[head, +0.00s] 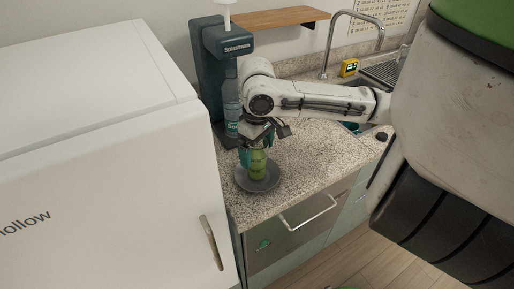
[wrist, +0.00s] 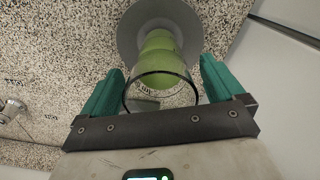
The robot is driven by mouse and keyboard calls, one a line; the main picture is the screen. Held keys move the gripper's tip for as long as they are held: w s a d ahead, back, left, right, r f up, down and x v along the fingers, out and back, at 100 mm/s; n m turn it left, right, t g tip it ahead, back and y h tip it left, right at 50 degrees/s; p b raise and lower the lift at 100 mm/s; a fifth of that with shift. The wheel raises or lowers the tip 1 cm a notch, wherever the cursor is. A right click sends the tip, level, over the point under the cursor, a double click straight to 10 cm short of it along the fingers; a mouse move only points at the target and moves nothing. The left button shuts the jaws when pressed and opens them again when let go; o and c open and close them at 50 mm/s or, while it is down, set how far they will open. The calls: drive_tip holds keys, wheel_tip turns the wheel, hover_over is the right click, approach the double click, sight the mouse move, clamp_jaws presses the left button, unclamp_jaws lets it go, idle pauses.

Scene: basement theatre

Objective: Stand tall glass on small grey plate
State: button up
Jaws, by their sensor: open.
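The tall glass (head: 258,166) has green sides and a clear upper part. It stands upright on the small grey plate (head: 272,182) near the front of the speckled counter. In the wrist view the glass (wrist: 161,56) is seen from above, its round rim towards my gripper and its far end over the grey plate (wrist: 128,36). My gripper (head: 257,146) is open around the upper part of the glass. In the wrist view the teal fingers of my gripper (wrist: 161,68) stand either side of it, and I cannot tell whether either touches.
A dark teal dispenser (head: 208,70) with a bottle (head: 231,100) stands behind the plate. A large white fridge-like cabinet (head: 90,150) rises close on the left. Counter right of the plate is clear.

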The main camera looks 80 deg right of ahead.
drive_tip(key=shift+r, duration=0.1)
wheel_tip(320, 180, up, 12)
idle(0.5)
drive_tip(key=shift+s, duration=0.1)
idle(0.4)
